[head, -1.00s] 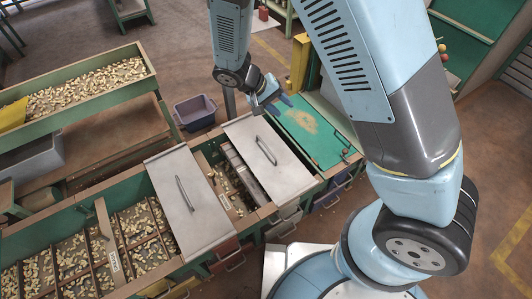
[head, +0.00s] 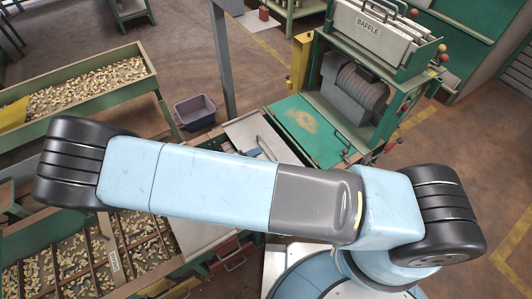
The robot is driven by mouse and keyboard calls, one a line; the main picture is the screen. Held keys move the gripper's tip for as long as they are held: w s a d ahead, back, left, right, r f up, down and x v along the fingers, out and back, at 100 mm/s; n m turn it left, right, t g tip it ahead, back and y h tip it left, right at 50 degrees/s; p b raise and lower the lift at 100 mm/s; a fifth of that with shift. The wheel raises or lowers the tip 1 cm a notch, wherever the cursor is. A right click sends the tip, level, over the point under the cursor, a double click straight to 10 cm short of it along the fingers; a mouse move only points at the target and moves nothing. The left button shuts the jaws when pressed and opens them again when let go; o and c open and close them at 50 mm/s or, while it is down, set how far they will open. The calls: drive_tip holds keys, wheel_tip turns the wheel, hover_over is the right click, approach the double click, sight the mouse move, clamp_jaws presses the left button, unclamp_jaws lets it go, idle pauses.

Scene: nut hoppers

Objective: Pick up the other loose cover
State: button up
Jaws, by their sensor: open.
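Two flat grey covers with bar handles lie on the hopper bench. The farther cover (head: 244,127) shows only its far part beyond my arm. The nearer cover (head: 198,236) shows only a strip below my arm; its handle is hidden. My gripper (head: 262,149) is mostly hidden behind my arm. Only small blue finger parts show, over or beside the farther cover near its handle. It is open, with nothing seen between the fingers. I cannot tell whether it touches the cover or the handle.
Open compartments of nuts (head: 70,255) lie at lower left. A long nut trough (head: 95,125) is at upper left. A purple-grey bin (head: 195,112) stands on the floor. A green machine marked BAFFLE (head: 368,75) with a green table (head: 305,128) stands beyond the farther cover.

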wheel_tip(320, 180, down, 6)
drive_tip(key=s+a+n+t+y, duration=0.1)
drive_tip(key=s+n+t+y, duration=0.1)
drive_tip(key=n+t, duration=0.15)
approach(267, 147)
drive_tip(key=shift+m, duration=0.25)
drive_tip(key=x, duration=0.4)
drive_tip(key=shift+w+d+f, duration=0.15)
drive_tip(key=shift+w+d, duration=0.05)
drive_tip(key=shift+d, duration=0.2)
drive_tip(key=shift+f+x, duration=0.15)
drive_tip(key=shift+x, duration=1.2)
drive_tip(key=shift+f+x, duration=0.1)
drive_tip(key=shift+x, duration=1.2)
drive_tip(key=shift+a, duration=0.2)
drive_tip(key=shift+c, duration=0.3)
clamp_jaws()
